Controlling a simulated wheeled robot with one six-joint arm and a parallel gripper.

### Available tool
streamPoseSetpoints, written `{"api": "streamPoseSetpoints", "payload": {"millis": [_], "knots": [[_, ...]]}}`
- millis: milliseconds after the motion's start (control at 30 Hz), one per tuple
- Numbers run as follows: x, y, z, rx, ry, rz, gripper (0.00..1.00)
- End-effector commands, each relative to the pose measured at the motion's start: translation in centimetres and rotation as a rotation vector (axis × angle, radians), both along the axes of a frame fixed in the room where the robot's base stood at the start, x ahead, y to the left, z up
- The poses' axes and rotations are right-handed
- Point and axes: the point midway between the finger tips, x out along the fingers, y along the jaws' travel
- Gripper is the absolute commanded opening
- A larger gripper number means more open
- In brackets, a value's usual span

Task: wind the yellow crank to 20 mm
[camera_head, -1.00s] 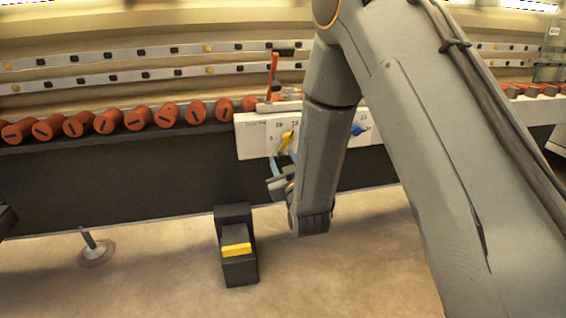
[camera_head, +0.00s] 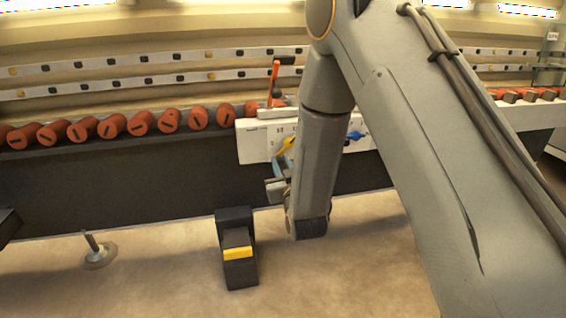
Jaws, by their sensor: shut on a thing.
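The yellow crank (camera_head: 286,146) sits on the white panel (camera_head: 252,143) on the front of the machine. It is slanted, with its upper end to the right. Numbers are printed on the panel, but they are too small to read surely and my arm covers part of them. My gripper (camera_head: 278,169) is at the lower end of the crank, its light-blue fingers shut on it. My forearm hides the panel's middle. A blue crank (camera_head: 357,135) shows on the panel to the right of my forearm.
A red upright lever (camera_head: 274,82) stands above the panel. A row of red rollers (camera_head: 140,123) runs along the machine's edge. A black pedal with a yellow bar (camera_head: 238,254) stands on the floor below. A machine foot (camera_head: 99,254) is at left. The floor between is clear.

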Motion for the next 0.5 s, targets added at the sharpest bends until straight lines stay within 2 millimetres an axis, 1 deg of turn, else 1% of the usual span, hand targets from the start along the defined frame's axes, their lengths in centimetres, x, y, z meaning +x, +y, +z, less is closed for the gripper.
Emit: {"api": "streamPoseSetpoints", "payload": {"millis": [500], "knots": [[-0.5,1.3,2.3,0.458,0.133,0.0,0.0]]}}
